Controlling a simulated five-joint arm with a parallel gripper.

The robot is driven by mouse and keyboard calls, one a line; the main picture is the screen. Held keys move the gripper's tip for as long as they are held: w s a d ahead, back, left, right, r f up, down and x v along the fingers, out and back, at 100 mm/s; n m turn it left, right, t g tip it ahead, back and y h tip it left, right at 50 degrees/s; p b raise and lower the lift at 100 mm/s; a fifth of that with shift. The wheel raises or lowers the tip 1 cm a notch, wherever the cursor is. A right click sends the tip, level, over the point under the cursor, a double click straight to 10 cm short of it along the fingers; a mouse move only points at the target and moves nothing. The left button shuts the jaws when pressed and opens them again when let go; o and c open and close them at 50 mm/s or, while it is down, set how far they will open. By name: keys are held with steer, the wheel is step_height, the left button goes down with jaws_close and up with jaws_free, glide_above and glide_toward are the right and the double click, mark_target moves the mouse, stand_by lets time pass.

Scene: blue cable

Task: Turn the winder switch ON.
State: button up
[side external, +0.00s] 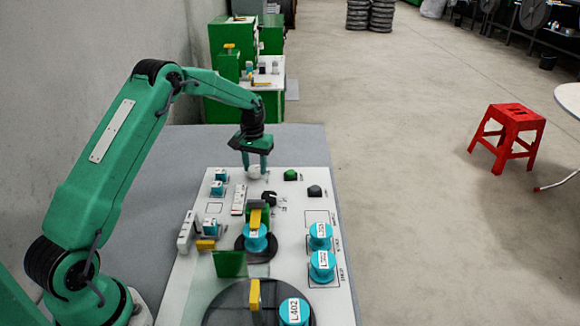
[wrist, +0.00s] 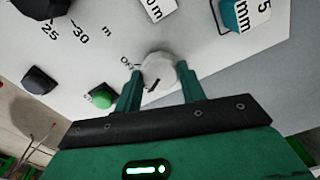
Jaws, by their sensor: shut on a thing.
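The winder switch is a round, light grey knob (wrist: 159,70) on the white panel, with a dark pointer mark and an "ON" label beside it in the wrist view. In the side view the knob (side external: 254,171) sits at the far end of the panel, under my gripper. My gripper (side external: 256,168) points down there, its two green fingers on either side of the knob. In the wrist view my gripper (wrist: 159,75) is shut on the knob. The pointer's exact setting is hard to read.
A green button (side external: 291,175) and a dark button (side external: 315,191) are beside the knob. Teal spools (side external: 320,236) stand nearer on the white panel (side external: 290,215). Teal blocks (side external: 218,187) are at its left. A red stool (side external: 506,135) stands apart on the floor.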

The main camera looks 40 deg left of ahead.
mark_target(255, 168)
steer(key=shift+n, duration=0.3)
steer(key=o, duration=1)
steer(key=shift+r, duration=3.95)
